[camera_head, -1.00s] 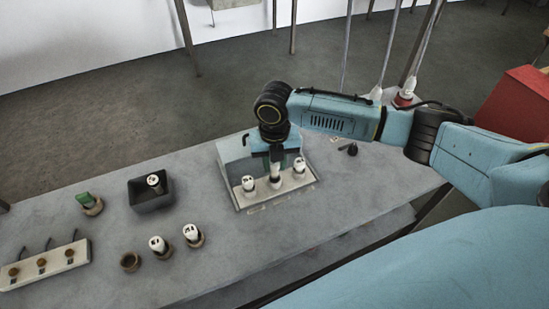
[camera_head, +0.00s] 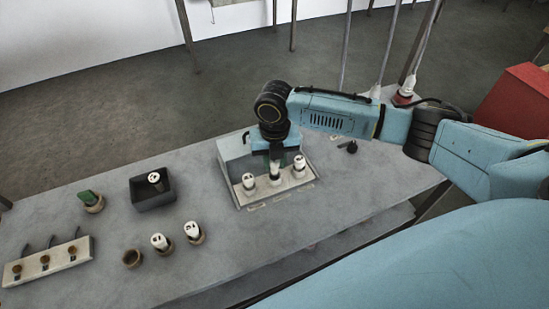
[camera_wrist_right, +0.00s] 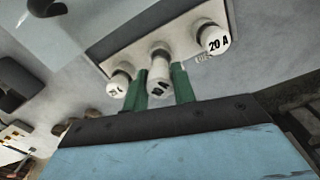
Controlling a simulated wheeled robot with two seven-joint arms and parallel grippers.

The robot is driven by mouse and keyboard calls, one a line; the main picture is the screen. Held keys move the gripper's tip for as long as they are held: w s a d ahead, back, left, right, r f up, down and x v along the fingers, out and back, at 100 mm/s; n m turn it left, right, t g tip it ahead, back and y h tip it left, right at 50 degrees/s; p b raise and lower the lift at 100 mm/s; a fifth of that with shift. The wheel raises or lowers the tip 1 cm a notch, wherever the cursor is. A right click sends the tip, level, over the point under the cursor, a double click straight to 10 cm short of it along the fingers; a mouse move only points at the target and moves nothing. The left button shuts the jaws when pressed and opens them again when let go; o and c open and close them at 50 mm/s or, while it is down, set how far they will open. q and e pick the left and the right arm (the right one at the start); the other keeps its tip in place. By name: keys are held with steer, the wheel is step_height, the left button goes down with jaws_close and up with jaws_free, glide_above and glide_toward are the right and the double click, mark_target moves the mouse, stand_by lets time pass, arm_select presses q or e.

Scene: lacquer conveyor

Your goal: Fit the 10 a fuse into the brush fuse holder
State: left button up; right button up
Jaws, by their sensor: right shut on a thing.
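A white block with three positions (camera_head: 262,194) stands in front of a pale box and carries three white fuses in a row. My right gripper (camera_wrist_right: 158,84) comes down over the middle one, its green fingers shut on the fuse marked 10 A (camera_wrist_right: 157,72). This fuse stands in line with the block's middle position; its lower end is hidden, so I cannot tell how deep it sits. A fuse marked 20 A (camera_wrist_right: 215,39) and another fuse with a partly readable mark (camera_wrist_right: 118,84) stand either side. I cannot read a brush label. My left gripper is not in view.
A small black knob (camera_head: 350,147) lies right.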

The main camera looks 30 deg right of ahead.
mark_target(275, 169)
steer(key=shift+p, duration=0.8)
stand_by(0.8)
steer(key=shift+f+b, duration=0.9)
steer(key=shift+f, duration=0.95)
steer(key=o, duration=1.1)
steer(key=shift+c, duration=0.2)
step_height(275, 169, up, 13)
steer(key=shift+r+p, duration=0.2)
steer(key=shift+p, duration=0.1)
steer(key=shift+s+f, duration=0.1)
